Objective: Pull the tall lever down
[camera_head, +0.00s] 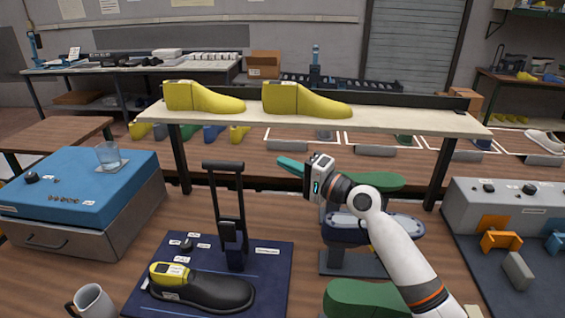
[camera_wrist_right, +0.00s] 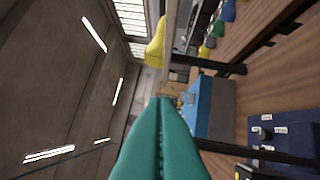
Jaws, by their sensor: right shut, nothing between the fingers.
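The tall lever (camera_head: 239,205) is a black frame of two uprights with a crossbar handle on top. It stands upright on a dark blue base plate (camera_head: 272,285). My right gripper (camera_head: 281,162), with teal fingers, is shut and empty. In the head view it is to the right of the handle, at about the same height, with a visible gap between them. In the right wrist view the shut fingers (camera_wrist_right: 163,103) point ahead, and a dark bar that looks like part of the lever runs across at lower right. My left gripper is not in view.
A black shoe with a yellow top (camera_head: 205,290) lies on the base plate. A shelf (camera_head: 395,120) with two yellow lasts stands behind the lever. A blue-topped cabinet (camera_head: 60,185) with a glass is at left, a mug (camera_head: 92,302) at front left. Green lasts (camera_head: 365,298) are at right.

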